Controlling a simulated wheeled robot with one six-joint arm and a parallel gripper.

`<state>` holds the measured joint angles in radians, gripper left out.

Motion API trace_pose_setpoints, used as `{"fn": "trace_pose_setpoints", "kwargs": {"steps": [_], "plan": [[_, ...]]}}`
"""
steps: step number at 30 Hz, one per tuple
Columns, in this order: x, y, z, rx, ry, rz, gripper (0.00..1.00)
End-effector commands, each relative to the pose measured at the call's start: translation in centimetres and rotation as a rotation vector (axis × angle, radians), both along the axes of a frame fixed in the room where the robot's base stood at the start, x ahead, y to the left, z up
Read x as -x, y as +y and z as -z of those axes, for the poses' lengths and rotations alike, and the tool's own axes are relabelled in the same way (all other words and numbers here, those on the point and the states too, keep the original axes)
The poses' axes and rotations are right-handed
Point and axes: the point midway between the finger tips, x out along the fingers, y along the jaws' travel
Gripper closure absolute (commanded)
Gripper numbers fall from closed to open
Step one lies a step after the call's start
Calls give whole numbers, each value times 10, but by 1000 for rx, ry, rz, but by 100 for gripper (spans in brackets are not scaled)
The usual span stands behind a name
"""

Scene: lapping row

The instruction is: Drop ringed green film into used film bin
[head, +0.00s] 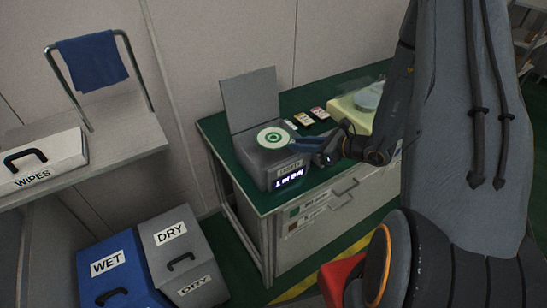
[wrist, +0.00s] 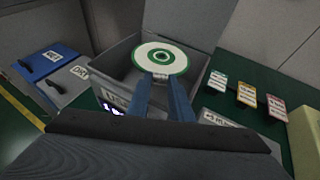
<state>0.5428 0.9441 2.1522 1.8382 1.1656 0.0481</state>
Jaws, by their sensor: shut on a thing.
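The green film (head: 269,138) is a white disc with green rings and a small centre hole. In the wrist view the film (wrist: 172,59) is flat between the tips of my blue-grey fingers. My gripper (head: 293,147) is shut on its near edge; the fingers also show in the wrist view (wrist: 160,82). The used film bin (head: 249,165) is a grey box on the green bench top, its lid standing open at the back. The film is over the bin's open mouth. The bin (wrist: 112,66) has a partly hidden front label and a lit display.
Several small coloured cards (wrist: 246,94) lie right of the bin. A yellowish block with a pale round top (head: 368,97) stands farther right. WET (head: 106,264) and DRY (head: 171,233) bins stand below left. A WIPES box (head: 38,160) sits on the left shelf.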

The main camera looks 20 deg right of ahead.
Motion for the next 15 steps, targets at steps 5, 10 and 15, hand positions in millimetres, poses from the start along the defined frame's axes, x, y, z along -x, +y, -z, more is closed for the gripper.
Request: {"fn": "trace_pose_setpoints", "kwargs": {"steps": [5,10,15], "plan": [[0,0,0,0,0,1,100],[0,-1,0,0,0,1,59],[0,0,0,0,0,1,59]]}}
